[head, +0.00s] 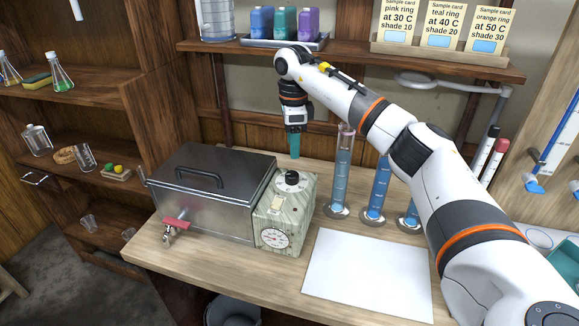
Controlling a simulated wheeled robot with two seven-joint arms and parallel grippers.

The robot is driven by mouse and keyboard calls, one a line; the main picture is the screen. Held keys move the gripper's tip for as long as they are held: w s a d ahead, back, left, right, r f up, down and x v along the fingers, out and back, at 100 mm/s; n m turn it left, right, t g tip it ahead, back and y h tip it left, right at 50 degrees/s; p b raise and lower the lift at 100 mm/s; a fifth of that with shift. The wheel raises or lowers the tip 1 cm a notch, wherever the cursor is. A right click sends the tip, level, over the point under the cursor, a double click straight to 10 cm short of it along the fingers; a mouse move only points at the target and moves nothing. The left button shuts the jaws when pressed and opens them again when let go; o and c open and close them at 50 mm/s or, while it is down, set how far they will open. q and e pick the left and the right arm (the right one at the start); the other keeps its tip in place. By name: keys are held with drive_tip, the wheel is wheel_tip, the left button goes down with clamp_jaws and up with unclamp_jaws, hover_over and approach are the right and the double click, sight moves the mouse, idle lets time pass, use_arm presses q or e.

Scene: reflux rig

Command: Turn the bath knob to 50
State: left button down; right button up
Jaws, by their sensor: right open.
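The bath knob (291,178) is a black dial on a white plate, on top of the pale green control box at the right end of the metal bath (208,190). Its setting is too small to read. A round gauge (273,239) is on the box's front; its reading is also too small. My right gripper (295,155) points down just above and behind the knob in the picture, with teal fingertips. It holds nothing that I can see, and appears apart from the knob. My left gripper is not in view.
Several blue-filled cylinders (342,175) stand right of the box, close to my right arm. A white board (368,272) lies in front of them. A shelf above holds sample cards (441,25) and coloured bottles (285,23). The bath has a red-handled tap (175,223).

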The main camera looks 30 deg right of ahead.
sight(292, 173)
wheel_tip(292, 173, down, 4)
drive_tip(key=shift+s+r+p, duration=0.1)
drive_tip(key=shift+p, duration=0.35)
drive_tip(key=f, duration=0.3)
drive_tip(key=shift+w+f+p, duration=0.2)
drive_tip(key=shift+w+p, duration=0.2)
drive_tip(key=shift+s+f, duration=0.1)
drive_tip(key=shift+f, duration=1.15)
drive_tip(key=shift+c, duration=0.6)
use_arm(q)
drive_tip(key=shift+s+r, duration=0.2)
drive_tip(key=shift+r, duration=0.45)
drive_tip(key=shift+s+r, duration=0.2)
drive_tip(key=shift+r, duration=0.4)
use_arm(e)
drive_tip(key=c, duration=0.9)
